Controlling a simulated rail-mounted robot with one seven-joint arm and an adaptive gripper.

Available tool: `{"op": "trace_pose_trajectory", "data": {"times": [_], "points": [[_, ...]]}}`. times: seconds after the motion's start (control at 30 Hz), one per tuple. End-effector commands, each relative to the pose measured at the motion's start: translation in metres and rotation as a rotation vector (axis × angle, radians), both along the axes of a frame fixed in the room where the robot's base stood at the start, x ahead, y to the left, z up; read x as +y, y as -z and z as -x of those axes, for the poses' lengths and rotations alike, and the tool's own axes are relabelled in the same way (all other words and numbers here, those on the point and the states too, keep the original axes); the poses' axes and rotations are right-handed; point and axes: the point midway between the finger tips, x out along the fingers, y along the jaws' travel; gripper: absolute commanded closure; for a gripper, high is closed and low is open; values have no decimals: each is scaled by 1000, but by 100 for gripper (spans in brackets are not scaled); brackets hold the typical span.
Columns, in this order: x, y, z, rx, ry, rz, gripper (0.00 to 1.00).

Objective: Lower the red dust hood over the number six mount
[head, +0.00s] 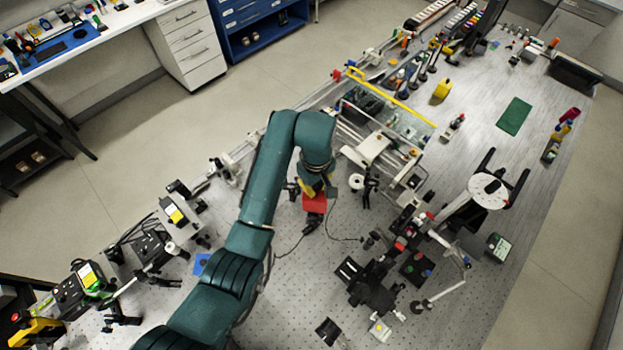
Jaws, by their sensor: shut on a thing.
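My gripper (315,190) hangs from my green arm near the middle of the bench in the head view. It is shut on the red dust hood (314,202), a small red box-like cover just below the fingers. A small black mount (313,222) shows directly below the hood in the picture. I cannot tell whether the hood touches it or is above it. No number is readable on any mount, so I cannot tell which is number six. The fingertips are partly hidden by the wrist.
A white-topped instrument (372,150) stands close right of my gripper. A black stage assembly (372,290) stands lower right, and a round white disc (488,191) further right. Thin cables lie beside the black mount. Bare perforated bench top (300,285) shows below the hood.

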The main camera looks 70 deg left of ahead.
Motion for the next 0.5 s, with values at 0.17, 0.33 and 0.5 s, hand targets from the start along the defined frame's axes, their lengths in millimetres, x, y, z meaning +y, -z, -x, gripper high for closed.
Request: {"op": "trace_pose_trajectory", "data": {"times": [0.17,0.33,0.5], "points": [[-1,-1,-1,8,4,-23,100],[-1,9,0,17,3,-37,100],[-1,26,0,16,3,-36,100]]}}
